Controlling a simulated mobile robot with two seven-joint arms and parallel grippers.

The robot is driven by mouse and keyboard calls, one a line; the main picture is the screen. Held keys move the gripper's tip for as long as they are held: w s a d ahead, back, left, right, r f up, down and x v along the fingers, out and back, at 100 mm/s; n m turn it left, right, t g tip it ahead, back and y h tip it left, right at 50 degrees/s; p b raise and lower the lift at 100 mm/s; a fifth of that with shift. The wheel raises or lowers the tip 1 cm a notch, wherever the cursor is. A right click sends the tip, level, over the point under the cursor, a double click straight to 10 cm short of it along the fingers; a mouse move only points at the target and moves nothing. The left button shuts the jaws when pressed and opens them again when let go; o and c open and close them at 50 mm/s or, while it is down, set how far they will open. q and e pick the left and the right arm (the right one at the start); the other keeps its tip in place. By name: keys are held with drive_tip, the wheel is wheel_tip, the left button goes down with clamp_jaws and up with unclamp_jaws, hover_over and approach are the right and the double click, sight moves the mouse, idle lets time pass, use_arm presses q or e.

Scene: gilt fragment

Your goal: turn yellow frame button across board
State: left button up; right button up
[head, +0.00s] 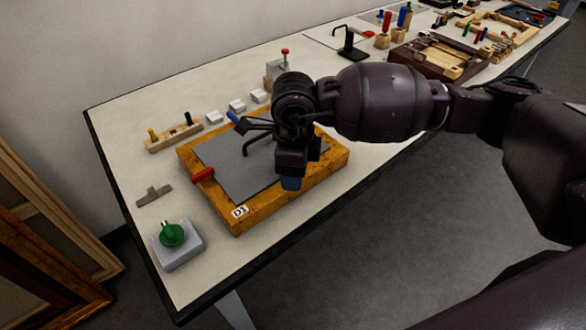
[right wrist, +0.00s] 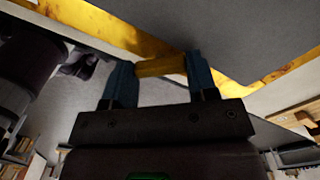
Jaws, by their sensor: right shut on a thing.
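A shallow yellow-orange wooden frame (head: 193,179) labelled D1 lies on the table around a grey board (head: 235,187). A red button (head: 203,174) sits on its left side and a blue button (head: 236,120) at its far side. My right gripper (head: 291,184), with blue fingertips, is at the frame's near right side. In the right wrist view my right gripper (right wrist: 162,77) is shut on the yellow button (right wrist: 161,66), which spans between its fingers. The button is hidden in the head view, so its angle to the board is unclear. My left gripper is not in view.
A black handle (head: 257,142) rises from the board. A grey block with a green knob (head: 171,235) stands at the near left. A wooden block with pegs (head: 174,137) and white blocks (head: 237,105) lie behind the frame. The table front right of the frame is bare.

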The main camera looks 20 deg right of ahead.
drive_tip(key=n, duration=0.2)
drive_tip(key=shift+f+n+b, duration=0.15)
drive_tip(key=shift+n+b, duration=0.25)
drive_tip(key=n+b, duration=0.1)
drive_tip(key=n, duration=0.2)
drive_tip(key=shift+n+b, duration=0.4)
drive_tip(key=shift+n, duration=1.4)
drive_tip(key=o, duration=0.9)
drive_tip(key=shift+o, duration=0.2)
drive_tip(key=shift+r, duration=0.25)
